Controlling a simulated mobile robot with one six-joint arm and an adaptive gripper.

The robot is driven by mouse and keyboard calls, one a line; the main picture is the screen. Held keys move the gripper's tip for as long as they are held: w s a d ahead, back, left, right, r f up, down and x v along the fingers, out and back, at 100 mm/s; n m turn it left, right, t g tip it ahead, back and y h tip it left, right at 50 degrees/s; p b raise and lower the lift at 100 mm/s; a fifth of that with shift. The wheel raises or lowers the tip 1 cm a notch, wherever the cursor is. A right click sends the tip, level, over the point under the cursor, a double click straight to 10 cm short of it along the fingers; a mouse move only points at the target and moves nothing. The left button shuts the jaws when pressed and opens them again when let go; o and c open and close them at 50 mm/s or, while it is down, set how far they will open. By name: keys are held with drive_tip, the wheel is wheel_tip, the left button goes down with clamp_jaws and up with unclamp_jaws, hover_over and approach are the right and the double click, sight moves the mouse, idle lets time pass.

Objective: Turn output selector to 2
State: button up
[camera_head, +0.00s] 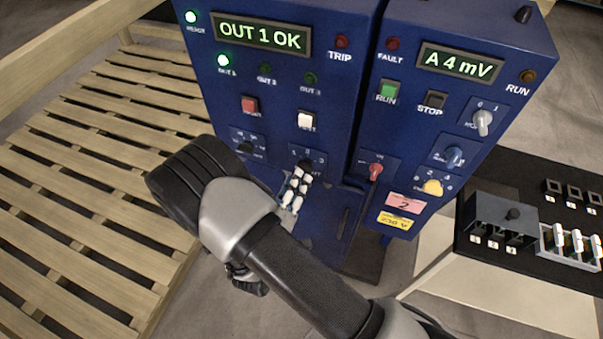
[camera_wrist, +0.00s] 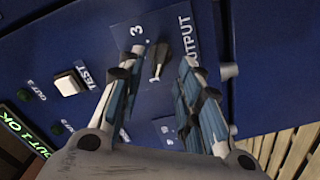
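The output selector is a small dark knob (camera_wrist: 160,60) on a blue plate marked OUTPUT, with a 3 visible beside it in the wrist view. In the head view its plate (camera_head: 307,155) is partly hidden by my fingers. My gripper (camera_wrist: 163,56) is open, with one fingertip on each side of the knob. Gaps show between fingers and knob in the wrist view; I cannot tell the depth. In the head view my gripper (camera_head: 300,178) is just in front of the selector.
The white TEST button (camera_head: 305,121) is above the selector and another dark knob (camera_head: 245,147) is to its left. A red switch (camera_head: 375,171) is on the neighbouring cabinet. A wooden pallet (camera_head: 100,160) lies left, and a black-topped bench (camera_head: 520,262) stands right.

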sight(303, 170)
drive_tip(key=shift+x, duration=2.1)
drive_tip(key=shift+c, duration=0.3)
clamp_jaws()
